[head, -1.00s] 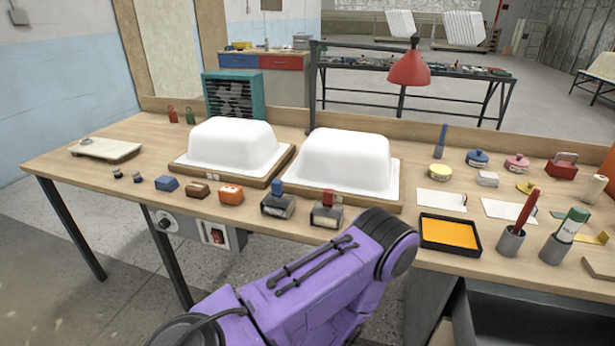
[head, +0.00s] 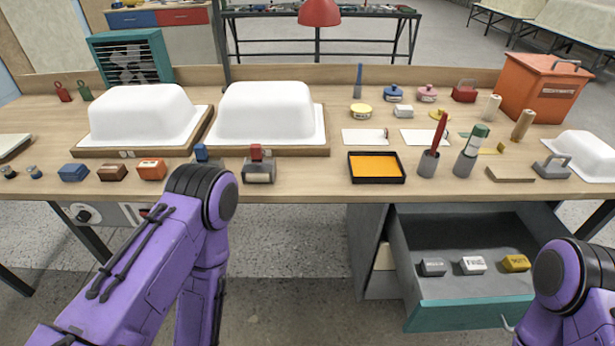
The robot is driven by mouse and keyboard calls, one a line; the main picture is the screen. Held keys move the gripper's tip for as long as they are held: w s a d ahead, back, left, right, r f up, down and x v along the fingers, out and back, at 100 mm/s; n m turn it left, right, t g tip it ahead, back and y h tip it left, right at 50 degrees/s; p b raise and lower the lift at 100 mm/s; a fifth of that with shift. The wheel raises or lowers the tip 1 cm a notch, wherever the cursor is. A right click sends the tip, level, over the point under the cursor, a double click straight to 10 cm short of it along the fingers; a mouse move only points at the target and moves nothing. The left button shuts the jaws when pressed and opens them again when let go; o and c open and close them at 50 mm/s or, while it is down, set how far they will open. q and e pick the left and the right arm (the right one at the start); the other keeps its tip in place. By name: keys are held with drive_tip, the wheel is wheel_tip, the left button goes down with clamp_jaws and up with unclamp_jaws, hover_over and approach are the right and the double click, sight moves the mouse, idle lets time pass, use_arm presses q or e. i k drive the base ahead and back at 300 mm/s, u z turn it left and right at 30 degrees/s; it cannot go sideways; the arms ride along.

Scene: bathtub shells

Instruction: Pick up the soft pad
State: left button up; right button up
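Three small blocks lie in the open drawer (head: 420,304) at the lower right: a grey block (head: 433,267), a white block (head: 472,265) and a yellow block (head: 515,263). Each has lettering on it, too small to read surely. One of these may be the soft pad, but I cannot tell which. My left arm shows as purple links at the lower left, and my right arm shows at the lower right corner. Neither gripper is in view.
The bench holds two white tub shells (head: 140,113) (head: 265,110), an orange tray (head: 376,167), pen cups (head: 427,163) and an orange toolbox (head: 542,88). Several coloured blocks line its front edge. The drawer's teal front (head: 465,312) sticks out below the bench, near my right arm.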

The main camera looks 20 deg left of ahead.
sight(512, 263)
drive_tip(key=z, duration=2.85)
drive_tip(key=i, duration=2.85)
drive_tip(key=u, duration=3.5)
